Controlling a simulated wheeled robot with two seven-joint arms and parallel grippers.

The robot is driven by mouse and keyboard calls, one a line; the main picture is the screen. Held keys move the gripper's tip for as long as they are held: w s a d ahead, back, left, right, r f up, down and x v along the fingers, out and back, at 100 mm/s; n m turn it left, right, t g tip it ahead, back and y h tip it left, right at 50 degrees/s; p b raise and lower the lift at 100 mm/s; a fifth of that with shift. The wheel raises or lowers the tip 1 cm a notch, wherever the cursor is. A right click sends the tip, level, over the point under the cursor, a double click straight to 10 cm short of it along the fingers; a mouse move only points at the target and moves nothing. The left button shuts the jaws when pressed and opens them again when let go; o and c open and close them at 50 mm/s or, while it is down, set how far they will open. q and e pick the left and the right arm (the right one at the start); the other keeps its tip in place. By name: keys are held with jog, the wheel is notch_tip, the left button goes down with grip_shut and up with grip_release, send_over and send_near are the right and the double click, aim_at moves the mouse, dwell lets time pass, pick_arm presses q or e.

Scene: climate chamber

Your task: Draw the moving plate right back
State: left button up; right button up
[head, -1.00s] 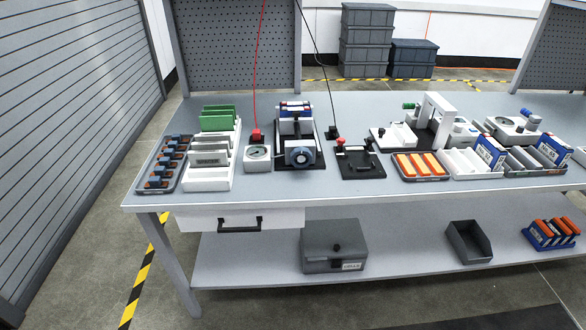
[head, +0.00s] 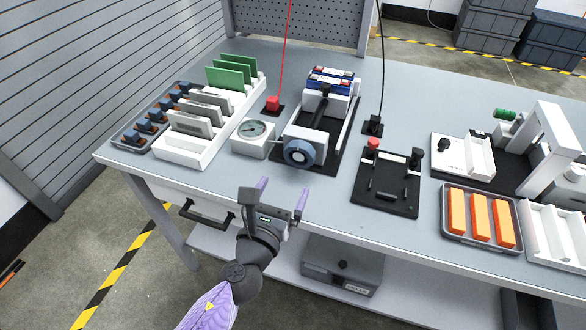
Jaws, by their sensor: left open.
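The press-like device stands on a black base (head: 322,166) near the middle of the bench. A blue-grey round knob (head: 300,153) with a pale centre is on its front, facing me. A dark screw or rod (head: 320,112) runs back from the knob end between white parts. Blue cells with red marks (head: 331,78) sit at its far end. I cannot clearly tell the moving plate from the white parts around the rod. My left gripper (head: 283,188) is open and empty, with purple fingers, in front of the bench edge, below and apart from the knob. My right gripper is out of view.
A dial gauge (head: 253,137) stands close left of the device. A white rack (head: 195,148) with grey and green plates is further left. A black fixture (head: 386,190) with a red knob is to the right. A drawer handle (head: 207,214) lies below the bench edge.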

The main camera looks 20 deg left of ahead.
aim_at(298, 158)
pick_arm(q)
jog(key=w, duration=0.8)
jog(key=shift+d, duration=0.15)
jog(key=shift+w+b, duration=0.3)
jog(key=shift+w, duration=0.1)
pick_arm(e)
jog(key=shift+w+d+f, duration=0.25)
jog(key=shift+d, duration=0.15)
